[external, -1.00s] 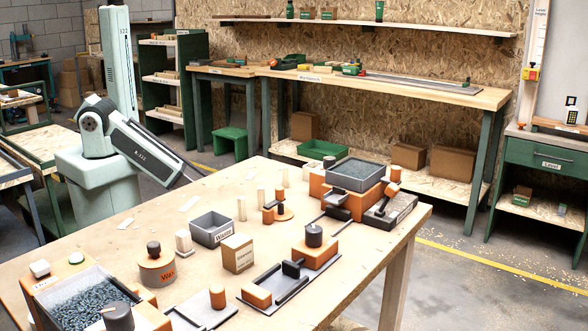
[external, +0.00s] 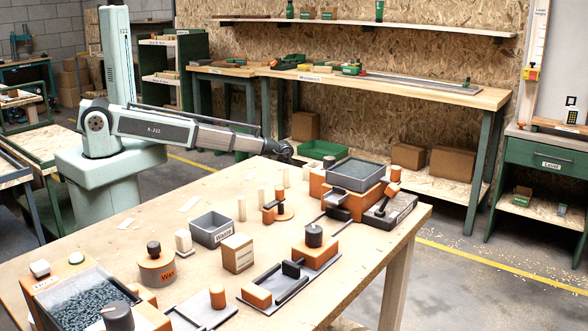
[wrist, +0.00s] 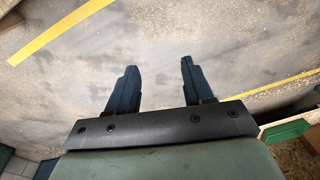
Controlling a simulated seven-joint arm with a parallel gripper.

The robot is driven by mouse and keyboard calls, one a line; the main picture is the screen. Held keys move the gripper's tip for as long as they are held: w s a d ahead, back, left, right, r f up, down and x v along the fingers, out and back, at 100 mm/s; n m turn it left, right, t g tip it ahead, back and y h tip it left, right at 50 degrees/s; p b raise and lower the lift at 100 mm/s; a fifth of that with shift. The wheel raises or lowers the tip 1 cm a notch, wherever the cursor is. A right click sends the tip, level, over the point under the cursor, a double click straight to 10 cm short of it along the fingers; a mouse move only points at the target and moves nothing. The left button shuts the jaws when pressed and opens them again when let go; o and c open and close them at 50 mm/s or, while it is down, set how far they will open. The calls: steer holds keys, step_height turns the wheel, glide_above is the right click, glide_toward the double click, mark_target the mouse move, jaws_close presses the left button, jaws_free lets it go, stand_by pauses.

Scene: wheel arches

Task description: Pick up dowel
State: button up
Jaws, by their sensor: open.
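I cannot tell which one the task means. My gripper (wrist: 158,80) is open and empty in the wrist view, with two dark blue fingers apart over bare concrete floor. In the external view my arm reaches out over the far edge of the bench. Its end is at the bench's back edge, behind the dowels and apart from them. No dowel shows in the wrist view.
The grey Waste bin (external: 211,229), a cardboard-coloured box (external: 237,253) and a round Wax pot (external: 157,264) stand near the dowels. A grey tray on an orange block (external: 356,174) is to their right.

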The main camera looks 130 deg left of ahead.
steer(key=w+a+r+n+t, duration=0.1)
steer(key=w+r, duration=0.3)
steer(key=r, duration=0.6)
steer(key=w+a+r+n, duration=0.2)
steer(key=w+r, duration=0.2)
steer(key=r, duration=0.6)
steer(key=w+a+r+n+t, duration=0.1)
steer(key=w+r, duration=0.2)
steer(key=r, duration=0.8)
steer(key=w+d+r+h, duration=0.1)
steer(key=w+d+r, duration=0.3)
steer(key=d+r, duration=0.1)
step_height(320, 180, up, 4)
steer(key=m+g, duration=0.2)
steer(key=m, duration=0.4)
glide_above(241, 197)
steer(key=shift+f, duration=6.65)
jaws_close()
